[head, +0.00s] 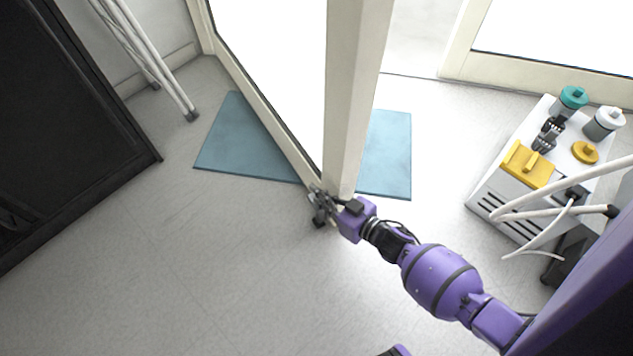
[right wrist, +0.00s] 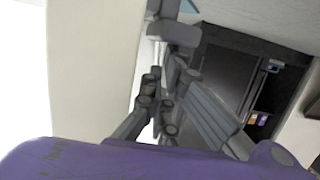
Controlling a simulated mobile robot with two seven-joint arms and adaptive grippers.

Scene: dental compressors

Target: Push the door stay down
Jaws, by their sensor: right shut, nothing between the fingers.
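The cream-framed door (head: 355,90) stands open in the middle of the head view, its lower corner close to my right gripper (head: 322,205). In the right wrist view, the grey door stay (right wrist: 174,35) is on the edge of the door (right wrist: 95,70), just beyond the fingertips of my right gripper (right wrist: 168,85). The gripper is shut with nothing in it. I cannot tell whether it touches the stay. In the head view the stay is hard to tell apart from the dark fingers. My left gripper is not in view.
A blue mat (head: 245,145) lies under the door. The floor at lower left is clear.

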